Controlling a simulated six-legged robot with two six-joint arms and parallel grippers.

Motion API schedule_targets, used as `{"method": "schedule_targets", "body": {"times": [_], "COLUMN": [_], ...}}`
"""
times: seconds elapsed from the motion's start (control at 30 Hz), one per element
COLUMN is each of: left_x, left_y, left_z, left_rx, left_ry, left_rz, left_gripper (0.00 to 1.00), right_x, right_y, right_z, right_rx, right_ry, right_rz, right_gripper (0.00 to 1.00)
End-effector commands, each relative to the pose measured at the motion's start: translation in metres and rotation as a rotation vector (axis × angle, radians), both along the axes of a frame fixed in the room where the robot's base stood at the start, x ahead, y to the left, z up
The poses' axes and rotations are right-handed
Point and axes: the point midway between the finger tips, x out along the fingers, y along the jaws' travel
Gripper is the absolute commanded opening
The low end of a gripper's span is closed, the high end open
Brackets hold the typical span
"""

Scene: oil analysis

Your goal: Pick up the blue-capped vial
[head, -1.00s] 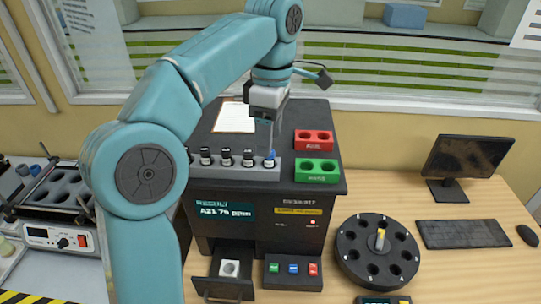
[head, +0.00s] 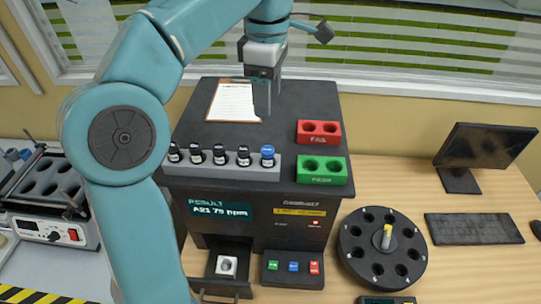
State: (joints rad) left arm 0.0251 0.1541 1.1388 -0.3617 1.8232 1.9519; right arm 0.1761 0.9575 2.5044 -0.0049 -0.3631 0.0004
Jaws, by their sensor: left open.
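The blue-capped vial (head: 267,155) stands upright in the right end slot of the grey rack (head: 222,173) on top of the dark analyzer (head: 190,135). Several black-capped vials (head: 220,154) stand in a row to its left. My left gripper (head: 263,100) points down above and behind the blue-capped vial, with its fingers apart and nothing between them. It is clear of the vial. My right gripper is not in view.
A red FAIL block (head: 319,133) and a green PASS block (head: 322,170) sit to the right of the rack. A clipboard (head: 233,101) lies behind it. An open drawer (head: 226,265), a black carousel (head: 382,249) and a monitor (head: 484,146) are on the wooden bench.

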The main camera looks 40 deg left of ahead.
Motion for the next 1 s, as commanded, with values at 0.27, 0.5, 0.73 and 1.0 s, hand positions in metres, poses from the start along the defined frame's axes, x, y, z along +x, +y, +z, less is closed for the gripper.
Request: {"method": "schedule_targets", "body": {"times": [0.27,0.5,0.73,1.0], "left_x": [-0.004,-0.003,-0.001,0.001], "left_y": [-0.002,-0.001,-0.005,-0.005], "left_z": [-0.067,-0.096,-0.122,-0.15], "left_rx": [0.0,0.0,-0.001,0.0], "left_ry": [0.002,0.0,0.004,0.0], "left_rz": [0.002,0.003,0.0,0.002], "left_gripper": [0.6,0.6,0.6,0.6], "right_x": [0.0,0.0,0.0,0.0], "right_y": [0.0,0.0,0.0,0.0], "right_z": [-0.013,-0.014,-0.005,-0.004], "right_rx": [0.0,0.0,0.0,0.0], "right_ry": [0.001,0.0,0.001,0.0], "right_rz": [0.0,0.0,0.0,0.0], "right_gripper": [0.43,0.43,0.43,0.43]}}
